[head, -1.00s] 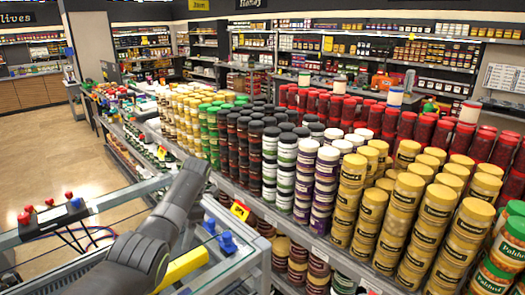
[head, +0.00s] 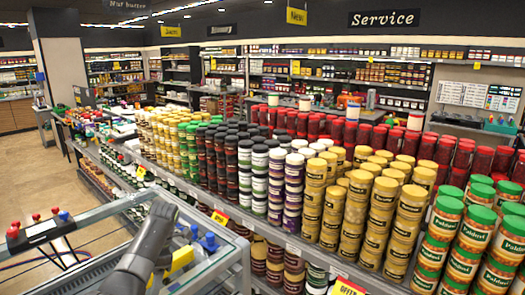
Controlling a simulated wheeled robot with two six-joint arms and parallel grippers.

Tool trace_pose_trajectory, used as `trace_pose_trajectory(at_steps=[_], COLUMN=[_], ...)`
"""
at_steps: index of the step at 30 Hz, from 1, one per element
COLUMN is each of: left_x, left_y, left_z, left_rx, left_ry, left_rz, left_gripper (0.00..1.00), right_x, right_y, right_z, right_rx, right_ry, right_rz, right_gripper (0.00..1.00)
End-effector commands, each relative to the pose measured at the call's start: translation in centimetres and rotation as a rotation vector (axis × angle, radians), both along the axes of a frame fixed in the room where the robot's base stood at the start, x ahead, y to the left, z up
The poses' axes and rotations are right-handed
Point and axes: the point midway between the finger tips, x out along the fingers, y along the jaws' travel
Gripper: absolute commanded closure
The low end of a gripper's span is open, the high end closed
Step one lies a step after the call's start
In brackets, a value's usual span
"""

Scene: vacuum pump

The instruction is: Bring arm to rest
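One dark grey arm of mine (head: 148,252) reaches up from the bottom edge at lower left in the head view. Its visible upper end is a rounded link lying over a glass-topped metal frame (head: 105,211). No gripper fingers show on it, and I cannot tell which arm it is. The other arm is out of view. A black block with red knobs (head: 40,229) sits at the left of the frame. Blue knobs (head: 209,242) and a yellow part (head: 181,260) show just right of the arm, partly hidden by it.
A long shelf full of stacked jars (head: 325,205) runs close to the right of the frame. Gold, red and green-lidded jars stand on it. A bare tan floor (head: 35,165) is open at left. More stocked shelves line the back wall under a Service sign (head: 384,19).

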Motion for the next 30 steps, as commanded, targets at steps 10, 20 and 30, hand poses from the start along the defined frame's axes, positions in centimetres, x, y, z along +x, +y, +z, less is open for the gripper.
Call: trace_pose_trajectory(at_steps=[10, 20, 30], left_x=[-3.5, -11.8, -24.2], left_y=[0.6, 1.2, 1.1], left_z=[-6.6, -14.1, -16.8], left_rx=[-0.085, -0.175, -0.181], left_ry=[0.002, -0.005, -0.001], left_rz=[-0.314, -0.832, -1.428], left_gripper=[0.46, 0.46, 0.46], right_x=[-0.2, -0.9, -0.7], right_y=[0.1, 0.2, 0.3], right_z=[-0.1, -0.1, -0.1], right_rx=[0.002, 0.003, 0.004], right_ry=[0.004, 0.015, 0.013], right_rz=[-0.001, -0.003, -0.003], right_gripper=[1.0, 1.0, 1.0])
